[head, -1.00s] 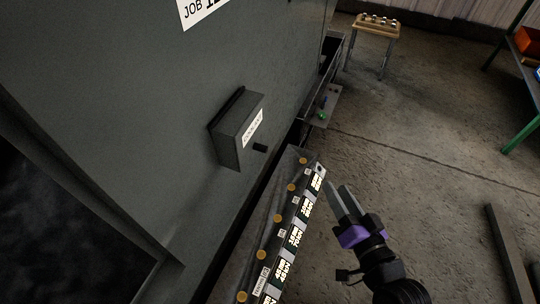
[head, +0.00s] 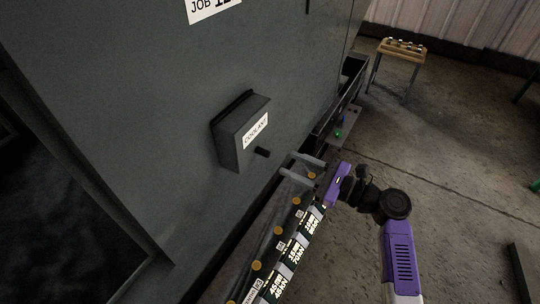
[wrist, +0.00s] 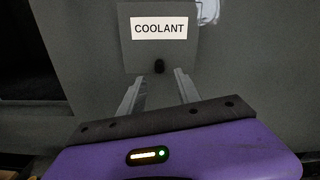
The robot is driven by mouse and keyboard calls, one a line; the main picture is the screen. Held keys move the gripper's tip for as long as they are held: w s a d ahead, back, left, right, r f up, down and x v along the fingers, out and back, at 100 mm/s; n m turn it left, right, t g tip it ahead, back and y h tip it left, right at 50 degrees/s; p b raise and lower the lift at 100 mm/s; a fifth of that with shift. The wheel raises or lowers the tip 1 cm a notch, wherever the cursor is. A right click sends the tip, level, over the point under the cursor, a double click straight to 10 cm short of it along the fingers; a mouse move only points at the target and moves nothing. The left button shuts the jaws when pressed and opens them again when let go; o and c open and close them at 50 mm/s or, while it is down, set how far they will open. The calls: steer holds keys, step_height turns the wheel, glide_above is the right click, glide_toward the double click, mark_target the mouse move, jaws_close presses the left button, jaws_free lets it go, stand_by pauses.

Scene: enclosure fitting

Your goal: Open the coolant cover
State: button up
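The coolant cover (head: 232,148) is a dark grey box on the grey enclosure wall, with a white COOLANT label. It looks closed. A small black knob (head: 262,152) sticks out below the label; in the wrist view the knob (wrist: 159,66) lies just beyond and between my fingertips. My gripper (head: 297,167) is open and empty, with its two fingers pointing at the cover from the right, apart from the knob. In the wrist view the cover (wrist: 187,52) is straight ahead of the fingers.
A slanted ledge (head: 262,222) with labels and round yellow-orange buttons runs below the cover, close under my gripper. A small panel with a green button (head: 338,134) is further back. A wooden stool (head: 402,50) holding small parts stands far off. The floor to the right is mostly clear.

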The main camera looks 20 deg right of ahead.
mark_target(269, 155)
steer(key=shift+x, duration=3.95)
jaws_close()
steer(key=shift+s+f, duration=0.1)
